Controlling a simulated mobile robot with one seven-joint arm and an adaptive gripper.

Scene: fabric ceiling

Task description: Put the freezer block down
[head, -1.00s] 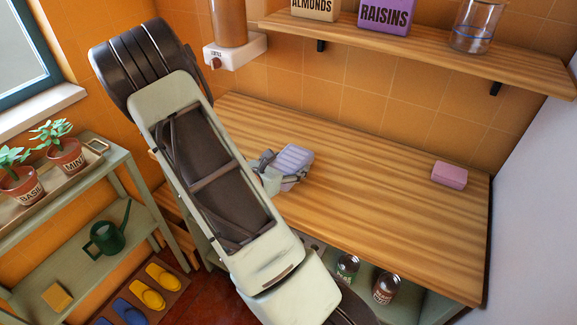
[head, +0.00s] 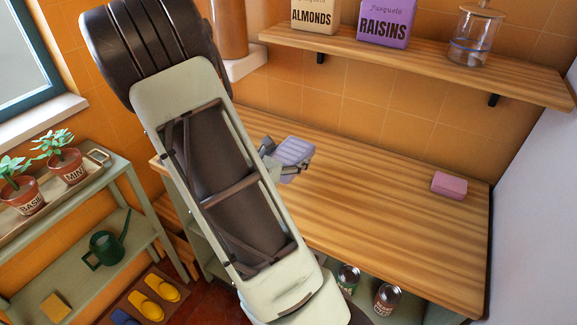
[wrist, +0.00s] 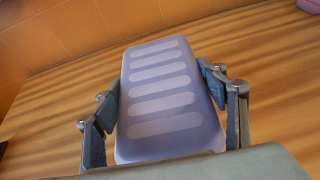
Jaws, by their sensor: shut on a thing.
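The freezer block (head: 294,151) is a lavender slab with pale raised bars across its top. My gripper (head: 284,165) is shut on it, over the left part of the wooden worktop (head: 390,215). In the wrist view, the freezer block (wrist: 160,95) sits between the two grey fingers of my gripper (wrist: 162,92), one on each long side. Its top face is up and looks slightly tilted. Its underside is hidden, so I cannot tell whether it touches the worktop. My arm covers the worktop's left end in the head view.
A pink block (head: 449,185) lies at the worktop's right. The wall shelf (head: 420,62) above holds almonds, raisins and a glass jar (head: 475,32). Cans (head: 387,298) stand below the worktop. A plant rack (head: 135,185) is at left. The worktop's middle is clear.

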